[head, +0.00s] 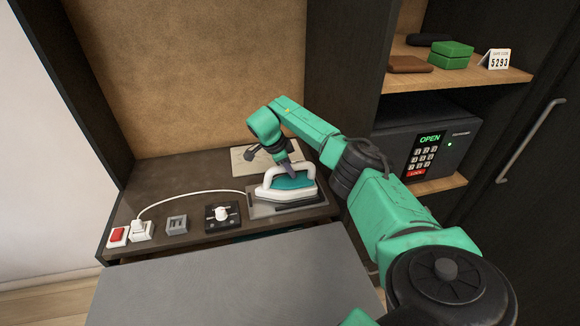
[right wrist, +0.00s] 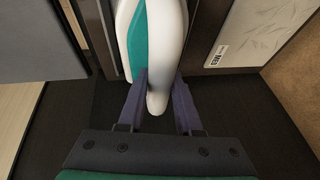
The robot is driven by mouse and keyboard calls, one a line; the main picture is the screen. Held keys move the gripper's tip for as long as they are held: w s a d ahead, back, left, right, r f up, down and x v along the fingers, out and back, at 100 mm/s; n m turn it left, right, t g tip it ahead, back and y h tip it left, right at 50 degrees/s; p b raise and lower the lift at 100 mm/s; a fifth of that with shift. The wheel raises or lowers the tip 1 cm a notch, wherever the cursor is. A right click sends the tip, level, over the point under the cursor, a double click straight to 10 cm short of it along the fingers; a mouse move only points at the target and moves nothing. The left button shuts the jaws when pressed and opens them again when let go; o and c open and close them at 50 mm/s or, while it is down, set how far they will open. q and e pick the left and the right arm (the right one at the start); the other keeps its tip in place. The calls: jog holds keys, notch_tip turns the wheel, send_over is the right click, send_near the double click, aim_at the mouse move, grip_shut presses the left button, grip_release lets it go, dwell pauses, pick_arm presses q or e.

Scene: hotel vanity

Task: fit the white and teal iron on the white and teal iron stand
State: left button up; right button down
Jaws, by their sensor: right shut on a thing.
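The white and teal iron (head: 289,182) is at the right end of the dark counter, with its white handle up. It also shows in the right wrist view (right wrist: 170,45). My right gripper (head: 288,169) is shut on the iron's white handle; its fingers (right wrist: 160,92) lie on either side of the handle end. A flat grey plate (head: 260,208), which looks like the iron stand, lies under the iron. I see no white or teal on it. The iron covers much of it, so I cannot tell whether they touch. My left gripper is out of view.
A white cord runs left from the iron to a plug (head: 141,231) beside a red switch (head: 117,236). A grey socket (head: 177,224) and a black dial panel (head: 222,216) line the front edge. A light board (head: 247,160) lies behind. A safe (head: 430,140) stands right.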

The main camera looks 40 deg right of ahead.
jog(key=shift+f+b, duration=0.4)
jog(key=shift+f, duration=0.15)
dwell(0.5)
jog(key=c, duration=0.5)
grip_release()
jog(key=shift+a, duration=0.1)
jog(key=shift+s, duration=0.1)
jog(key=b+v, duration=0.3)
jog(key=v, duration=1.1)
jog(key=shift+r, duration=0.25)
